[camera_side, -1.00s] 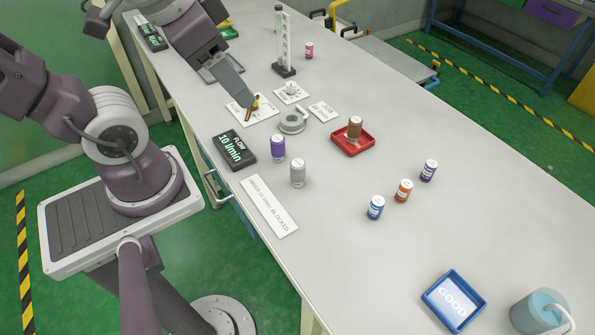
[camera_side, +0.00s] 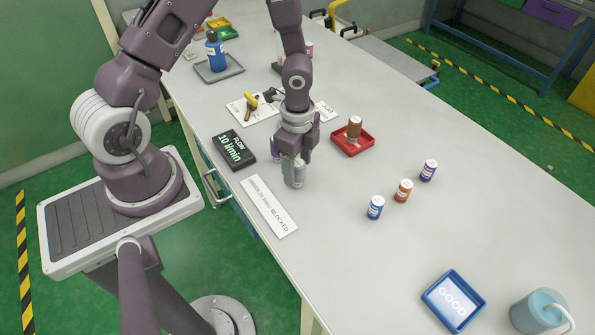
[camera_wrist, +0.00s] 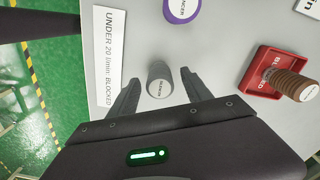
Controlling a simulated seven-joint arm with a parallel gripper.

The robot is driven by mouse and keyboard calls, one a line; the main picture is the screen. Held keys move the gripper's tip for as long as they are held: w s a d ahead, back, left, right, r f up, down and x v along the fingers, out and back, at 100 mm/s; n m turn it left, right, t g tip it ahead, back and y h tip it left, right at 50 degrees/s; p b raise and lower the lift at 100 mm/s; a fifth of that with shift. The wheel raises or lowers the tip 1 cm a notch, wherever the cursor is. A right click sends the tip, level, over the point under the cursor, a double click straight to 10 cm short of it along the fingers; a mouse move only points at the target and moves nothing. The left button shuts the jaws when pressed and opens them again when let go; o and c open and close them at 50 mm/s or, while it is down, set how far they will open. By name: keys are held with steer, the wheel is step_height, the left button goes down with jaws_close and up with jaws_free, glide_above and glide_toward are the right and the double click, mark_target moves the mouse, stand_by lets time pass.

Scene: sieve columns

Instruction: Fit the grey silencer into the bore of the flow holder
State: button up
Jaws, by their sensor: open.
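The grey silencer (camera_side: 298,181) stands upright on the table, partly covered by my gripper in the side view. In the wrist view the grey silencer (camera_wrist: 159,83) shows its white labelled top between my fingers. My gripper (camera_side: 293,172) points down over it. In the wrist view my gripper (camera_wrist: 160,76) is open, a finger on each side of the silencer with gaps between.
A purple silencer (camera_wrist: 181,9) stands close by, mostly hidden in the side view. A brown silencer (camera_side: 355,126) stands in a red tray (camera_side: 366,146) to the right. A flow display (camera_side: 233,150) and a BLOCKED strip (camera_side: 268,207) lie left. Blue, orange and purple cylinders stand on the right.

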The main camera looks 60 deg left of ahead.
steer(key=shift+f, duration=0.7)
steer(key=shift+c, duration=0.4)
jaws_close()
